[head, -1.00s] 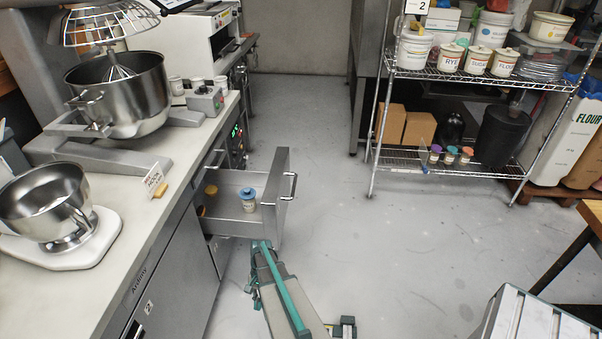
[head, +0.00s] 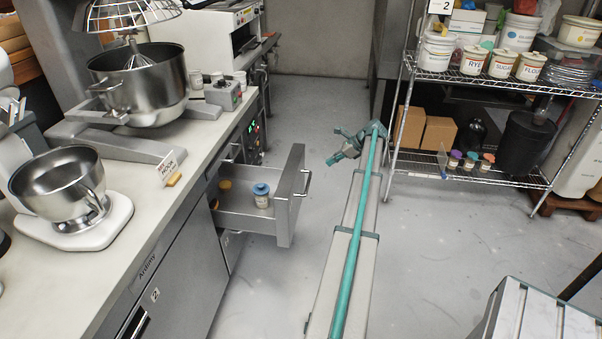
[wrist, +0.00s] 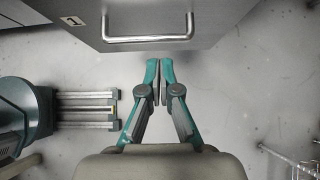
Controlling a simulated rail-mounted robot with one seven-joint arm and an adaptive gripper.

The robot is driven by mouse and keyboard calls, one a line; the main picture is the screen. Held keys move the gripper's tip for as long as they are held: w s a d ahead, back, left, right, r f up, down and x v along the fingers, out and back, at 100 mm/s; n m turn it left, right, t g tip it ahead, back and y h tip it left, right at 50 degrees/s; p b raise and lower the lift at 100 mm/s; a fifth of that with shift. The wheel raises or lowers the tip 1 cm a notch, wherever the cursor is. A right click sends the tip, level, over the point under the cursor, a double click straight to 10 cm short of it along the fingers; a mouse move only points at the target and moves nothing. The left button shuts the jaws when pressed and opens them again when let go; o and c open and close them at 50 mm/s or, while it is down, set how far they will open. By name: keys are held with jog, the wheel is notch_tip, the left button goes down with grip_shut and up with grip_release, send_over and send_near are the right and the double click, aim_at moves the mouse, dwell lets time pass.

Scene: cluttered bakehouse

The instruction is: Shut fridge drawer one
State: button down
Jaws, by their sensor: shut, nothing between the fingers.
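The fridge drawer (head: 290,198) at the end of the left counter stands pulled out, its front panel facing away from the counter. A bar handle (head: 306,183) is on that front. In the wrist view a drawer front (wrist: 220,15) with a label reading 1 and its handle (wrist: 147,39) lie just ahead of my fingers. My gripper (head: 331,161) is beyond the handle side of the drawer, over the aisle, apart from it. In the wrist view my gripper (wrist: 166,66) is shut and empty, its tips just short of the handle.
A blue-lidded jar (head: 261,196) and an orange-lidded jar (head: 225,187) stand in the drawer. A wire shelf (head: 475,177) with tubs, boxes and jars is on the right. Open floor (head: 325,110) lies between counter and shelf. A slatted metal top (head: 530,315) is at lower right.

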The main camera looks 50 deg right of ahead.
jog(key=x, duration=0.3)
jog(key=w+r+p+x, duration=0.1)
jog(key=x, duration=0.3)
jog(key=p+x, duration=0.1)
jog(key=x, duration=0.3)
jog(key=shift+w+a+r, duration=0.1)
jog(key=shift+w+a, duration=0.55)
jog(key=shift+w, duration=0.3)
jog(key=shift+w, duration=0.1)
